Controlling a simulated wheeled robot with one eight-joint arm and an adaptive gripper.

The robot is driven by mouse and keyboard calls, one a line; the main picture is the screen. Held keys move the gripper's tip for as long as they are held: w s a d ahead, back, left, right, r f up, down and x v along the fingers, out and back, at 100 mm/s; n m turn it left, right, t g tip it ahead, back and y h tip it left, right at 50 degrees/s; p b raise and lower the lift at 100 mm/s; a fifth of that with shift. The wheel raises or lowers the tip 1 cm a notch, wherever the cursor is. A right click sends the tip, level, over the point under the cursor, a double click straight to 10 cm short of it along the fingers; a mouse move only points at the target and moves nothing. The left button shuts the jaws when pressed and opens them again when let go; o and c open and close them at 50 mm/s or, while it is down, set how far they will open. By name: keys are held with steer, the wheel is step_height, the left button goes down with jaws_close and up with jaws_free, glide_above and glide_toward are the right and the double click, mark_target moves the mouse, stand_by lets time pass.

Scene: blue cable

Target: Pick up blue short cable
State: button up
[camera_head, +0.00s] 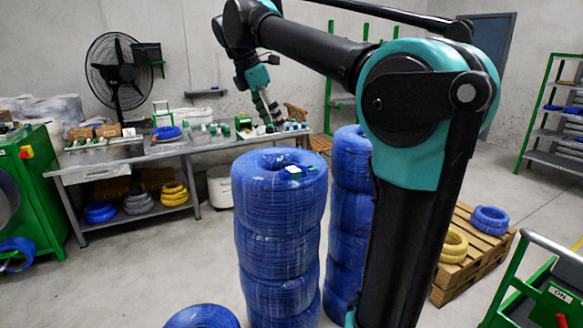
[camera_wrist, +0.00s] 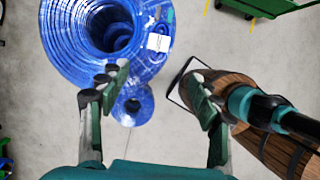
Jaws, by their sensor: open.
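A tall front stack of wrapped blue cable coils (camera_head: 278,250) stands in the middle of the head view. On its top rim lie a small white block (camera_head: 294,171) and a small dark blue piece (camera_head: 311,169), which looks like the short cable. In the wrist view the coil top (camera_wrist: 75,38) fills the upper left, with the white block (camera_wrist: 158,42) and a thin blue strand (camera_wrist: 165,17) beside it. My gripper (camera_head: 272,123) is open and empty, raised behind the stack in the head view. Its fingers (camera_wrist: 160,88) are spread and apart from the stack.
A second blue stack (camera_head: 348,210) stands close behind at right. A cluttered workbench (camera_head: 185,146) runs along the back wall. A wooden pallet (camera_head: 470,255) with coils is at right. A brown wooden object (camera_wrist: 255,125) lies right of my fingers. Floor shows between them.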

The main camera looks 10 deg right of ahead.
glide_above(293, 169)
steer(key=a, duration=0.2)
steer(key=f, duration=1)
steer(key=shift+s+a+f, duration=0.15)
steer(key=shift+s+a, duration=0.05)
steer(key=shift+s, duration=0.1)
steer(key=shift+x, duration=3)
steer(key=shift+s+f, duration=0.1)
steer(key=shift+f, duration=0.2)
steer(key=shift+s, duration=0.1)
steer(key=c, duration=1.2)
